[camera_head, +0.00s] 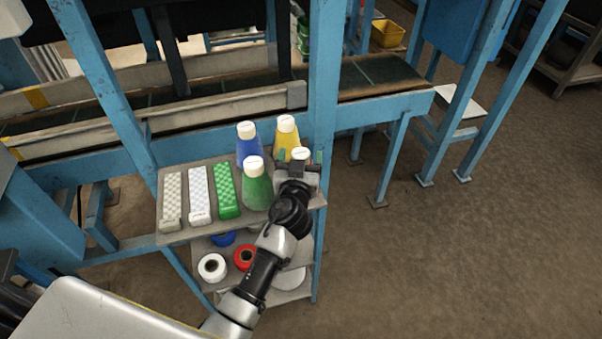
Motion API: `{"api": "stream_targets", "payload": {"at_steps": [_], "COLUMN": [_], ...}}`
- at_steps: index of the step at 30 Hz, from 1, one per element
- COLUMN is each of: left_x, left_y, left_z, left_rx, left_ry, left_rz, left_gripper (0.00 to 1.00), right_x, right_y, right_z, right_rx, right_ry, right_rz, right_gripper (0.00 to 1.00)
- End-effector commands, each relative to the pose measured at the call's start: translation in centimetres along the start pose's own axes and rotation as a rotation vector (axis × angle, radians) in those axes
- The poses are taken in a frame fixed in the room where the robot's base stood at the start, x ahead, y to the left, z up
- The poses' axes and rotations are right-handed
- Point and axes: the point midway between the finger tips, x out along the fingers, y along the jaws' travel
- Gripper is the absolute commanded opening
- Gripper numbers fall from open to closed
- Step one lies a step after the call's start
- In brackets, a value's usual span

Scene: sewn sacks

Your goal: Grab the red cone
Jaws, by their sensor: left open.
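My left gripper (300,161) is over the right end of the grey upper shelf (190,235), its jaws apart. Between its fingertips shows the white top (300,153) of a cone; the gripper hides the body, so I cannot tell its colour or whether the fingers touch it. No cone with a visible red body shows. A green cone (257,188) stands just left of the gripper. A blue cone (247,150) and a yellow cone (286,137) stand behind. My right gripper is not in view.
White-grey (172,200), white (199,193) and green (227,190) blocks lie left on the shelf. A red spool (244,258), white spool (212,267) and blue spool (222,239) sit on the shelf below. A blue post (323,90) rises close behind the gripper. Floor at right is clear.

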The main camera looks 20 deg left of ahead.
Motion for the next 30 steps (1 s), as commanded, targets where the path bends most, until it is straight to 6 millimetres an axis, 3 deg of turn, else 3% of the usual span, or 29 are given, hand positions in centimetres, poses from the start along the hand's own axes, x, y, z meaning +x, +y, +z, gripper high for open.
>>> {"api": "stream_targets", "payload": {"at_steps": [4, 12, 26, 30], "left_x": [1.57, 1.74, 1.71, 1.73], "left_y": [0.0, -0.01, -0.01, 0.0], "left_z": [-0.08, 0.08, 0.06, -0.01], "left_rx": [0.0, -0.001, -0.001, -0.001], "left_ry": [0.001, -0.001, -0.001, 0.001], "left_rz": [0.0, 0.0, 0.0, 0.001], "left_gripper": [0.78, 0.77, 0.06, 0.05], "right_x": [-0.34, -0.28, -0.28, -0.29], "right_y": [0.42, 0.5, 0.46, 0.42], "right_z": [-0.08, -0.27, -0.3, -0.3], "right_rx": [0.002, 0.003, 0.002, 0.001], "right_ry": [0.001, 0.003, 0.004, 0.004], "right_rz": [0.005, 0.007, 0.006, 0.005], "right_gripper": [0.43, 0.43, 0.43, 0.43]}}
